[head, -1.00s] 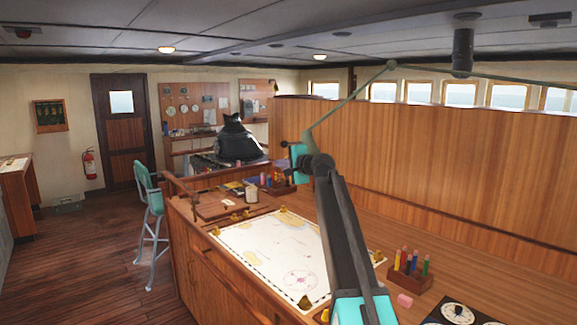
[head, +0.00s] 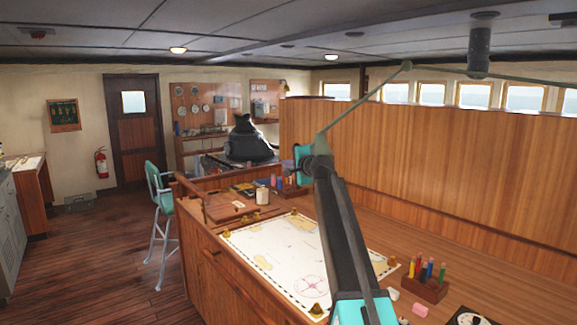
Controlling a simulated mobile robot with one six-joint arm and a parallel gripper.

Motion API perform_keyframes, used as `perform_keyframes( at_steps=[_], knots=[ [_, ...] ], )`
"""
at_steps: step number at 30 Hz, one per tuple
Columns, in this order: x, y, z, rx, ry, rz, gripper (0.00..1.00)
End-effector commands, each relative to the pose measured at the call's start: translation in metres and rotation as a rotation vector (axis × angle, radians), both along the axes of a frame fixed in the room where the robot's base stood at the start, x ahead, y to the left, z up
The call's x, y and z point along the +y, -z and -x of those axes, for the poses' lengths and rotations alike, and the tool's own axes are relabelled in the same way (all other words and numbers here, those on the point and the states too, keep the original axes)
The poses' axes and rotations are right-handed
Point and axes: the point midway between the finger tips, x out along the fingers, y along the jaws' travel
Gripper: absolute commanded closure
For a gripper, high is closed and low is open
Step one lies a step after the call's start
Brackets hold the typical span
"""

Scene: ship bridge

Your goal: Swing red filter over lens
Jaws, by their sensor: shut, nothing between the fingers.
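A thin green jointed arm, apparently of a lamp (head: 362,104), comes in from the right edge, bends at a joint below the ceiling and slopes down to the left. Its lower end meets a small dark knob behind the top of my own arm. I cannot tell whether they touch. No red filter or lens can be made out; that area is hidden by my arm. My arm rises from the bottom edge over the chart table, and my gripper does not show.
A chart (head: 270,250) with brass weights lies on the wooden table. A pen block (head: 425,288), pink eraser (head: 420,310) and white mug (head: 262,195) stand around it. A wooden partition (head: 440,175) closes the back. A teal stool (head: 158,205) stands left; the floor (head: 100,260) there is open.

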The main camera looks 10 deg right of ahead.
Motion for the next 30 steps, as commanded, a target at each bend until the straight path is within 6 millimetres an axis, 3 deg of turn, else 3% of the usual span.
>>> perform_keyframes(
  at_steps=[30],
  knots=[
    [-0.0112,-0.0002,0.0008,-0.001,0.01,0.001,1.0]
  ],
)
